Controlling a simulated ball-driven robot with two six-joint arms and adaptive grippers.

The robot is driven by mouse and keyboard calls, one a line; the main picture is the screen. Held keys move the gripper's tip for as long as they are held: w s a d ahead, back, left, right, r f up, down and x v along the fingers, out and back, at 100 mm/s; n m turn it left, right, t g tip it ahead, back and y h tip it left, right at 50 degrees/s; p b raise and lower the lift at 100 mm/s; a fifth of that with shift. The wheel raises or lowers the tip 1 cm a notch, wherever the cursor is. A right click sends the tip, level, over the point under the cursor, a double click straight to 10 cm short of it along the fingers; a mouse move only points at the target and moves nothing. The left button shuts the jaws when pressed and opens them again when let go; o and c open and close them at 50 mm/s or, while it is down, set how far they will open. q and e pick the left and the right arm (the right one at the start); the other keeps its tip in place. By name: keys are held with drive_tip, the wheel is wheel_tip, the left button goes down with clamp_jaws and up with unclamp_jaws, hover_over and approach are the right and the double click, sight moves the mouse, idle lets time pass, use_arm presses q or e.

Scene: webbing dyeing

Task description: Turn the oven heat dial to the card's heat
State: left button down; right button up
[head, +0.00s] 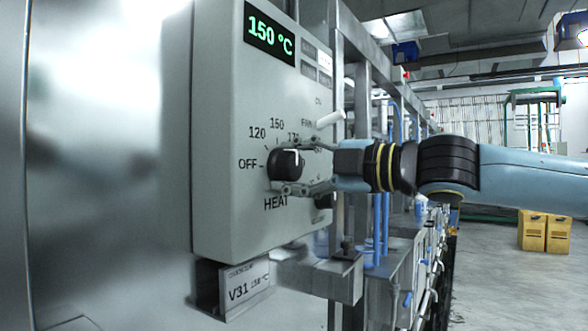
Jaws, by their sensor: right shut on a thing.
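The black heat dial (284,163) is on the front of a grey control box, above the word HEAT. Marks OFF, 120, 150 and a partly hidden 170 run around it. A white mark shows on its upper right, but I cannot tell exactly where the dial points. My right gripper (292,170) reaches in from the right and is shut on the dial, one finger above and one below. The green display (269,36) reads 150 °C. A card (246,286) below the box reads V31; its small heat figure is too blurred to read surely. My left gripper is not in view.
The grey control box (222,130) has small buttons and a white lever (330,119) at its right side. Metal framing and blue pipes (381,235) stand behind my right gripper. Yellow boxes (545,232) stand on the open floor far right.

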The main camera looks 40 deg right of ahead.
drive_tip(key=shift+f, duration=0.1)
drive_tip(key=o, duration=1.2)
